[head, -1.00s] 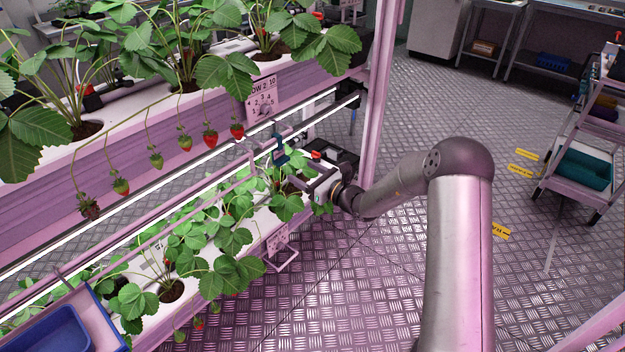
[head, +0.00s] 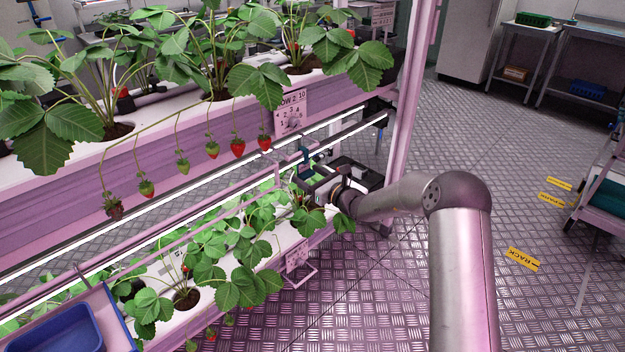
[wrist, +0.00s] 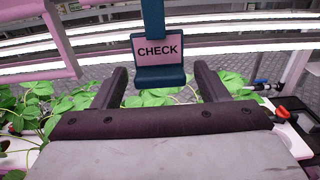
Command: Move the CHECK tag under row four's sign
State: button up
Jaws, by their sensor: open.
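The CHECK tag (wrist: 158,52) is a pink card with black letters in a dark teal holder, hanging upright from a teal strap. In the head view its teal holder (head: 305,162) shows small by the pink rail. My gripper (wrist: 160,82) is open, its two dark fingers on either side of the tag's lower part with gaps to both.
An upper trough sign (head: 291,112) seems to read "ROW 2". Strawberry plants (head: 240,270) crowd the lower trough below the pink rail (head: 180,245). A pink post (head: 402,110) stands behind my arm. A blue tray (head: 60,330) sits at lower left.

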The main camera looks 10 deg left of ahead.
jog(key=c, duration=0.9)
jog(key=shift+r, duration=0.2)
jog(key=shift+r+p, duration=0.45)
jog(key=shift+r, duration=0.35)
jog(key=shift+r, duration=0.1)
jog(key=shift+s+d, duration=0.1)
jog(key=shift+v, duration=3.35)
jog(key=shift+d, duration=0.1)
